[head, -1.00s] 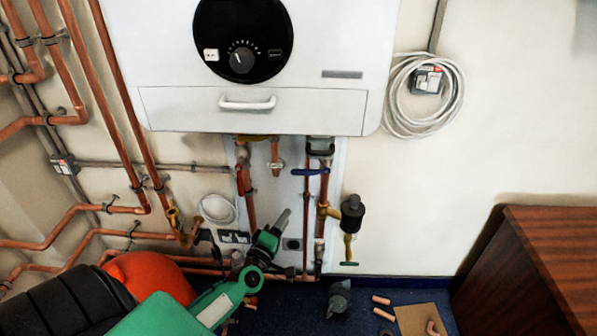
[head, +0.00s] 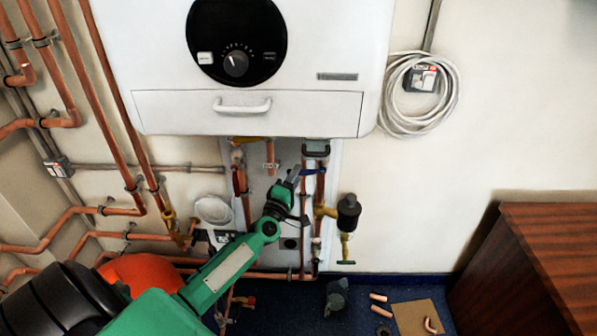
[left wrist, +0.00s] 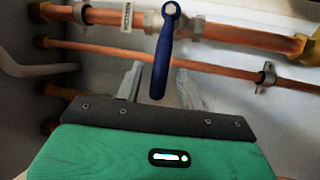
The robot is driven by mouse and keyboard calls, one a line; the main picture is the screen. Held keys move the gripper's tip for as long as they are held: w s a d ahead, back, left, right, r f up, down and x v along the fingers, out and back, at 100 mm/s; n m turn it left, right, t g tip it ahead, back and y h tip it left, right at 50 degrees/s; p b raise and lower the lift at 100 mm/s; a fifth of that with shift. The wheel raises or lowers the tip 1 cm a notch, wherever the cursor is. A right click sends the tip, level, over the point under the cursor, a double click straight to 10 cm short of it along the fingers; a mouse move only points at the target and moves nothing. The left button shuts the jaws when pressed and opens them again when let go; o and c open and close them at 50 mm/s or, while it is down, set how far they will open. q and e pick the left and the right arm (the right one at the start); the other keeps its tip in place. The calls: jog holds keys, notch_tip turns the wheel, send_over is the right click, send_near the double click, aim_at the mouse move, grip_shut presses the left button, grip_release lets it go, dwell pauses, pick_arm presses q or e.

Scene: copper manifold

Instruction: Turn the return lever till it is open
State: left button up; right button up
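The blue lever (head: 312,171) is on a copper pipe under the right part of the boiler and lies crosswise to that pipe. I take it as the return lever. In the left wrist view the blue lever (left wrist: 162,62) extends from its pivot on the valve down between my fingers. My left gripper (head: 294,172) is open, with one finger on each side of the lever's free end. Gaps show on both sides, and I see no clear contact. My right gripper is not in view.
The white boiler (head: 250,60) hangs just above. A black fitting with a brass valve (head: 347,214) is to the right of the lever. Copper pipes (head: 240,190) run close on the left. A wooden cabinet (head: 545,265) stands at right. Loose copper pieces (head: 380,304) lie on the blue floor.

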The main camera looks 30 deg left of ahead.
pick_arm(q)
jog(key=shift+x, duration=1.25)
grip_shut()
